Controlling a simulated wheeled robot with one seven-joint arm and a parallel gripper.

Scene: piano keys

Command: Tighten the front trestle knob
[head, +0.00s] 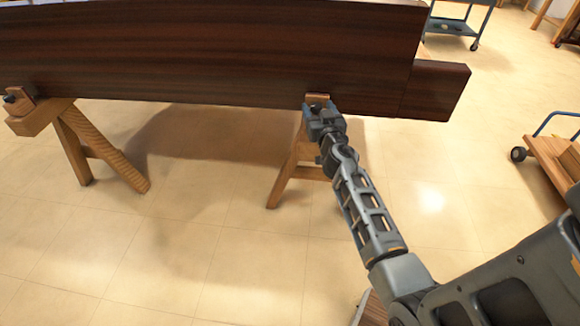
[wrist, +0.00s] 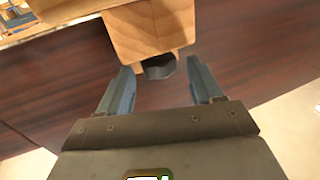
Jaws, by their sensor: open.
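The front trestle knob (wrist: 160,67) is a dark, rounded piece on the end of a light wooden trestle block (wrist: 150,25) in the wrist view. My gripper (wrist: 158,72) is open, with one blue-grey finger on each side of the knob and a visible gap to each. In the head view my gripper (head: 322,112) is at the top of the right-hand wooden trestle (head: 290,165) and hides the knob there. A long dark brown wooden body (head: 200,50) rests across the trestles.
The left-hand trestle (head: 85,140) has its own dark knob (head: 10,98). A wooden cart (head: 555,155) stands at the right and a blue-legged cart (head: 455,25) at the back right. The tiled floor (head: 180,250) in front of the trestles is clear.

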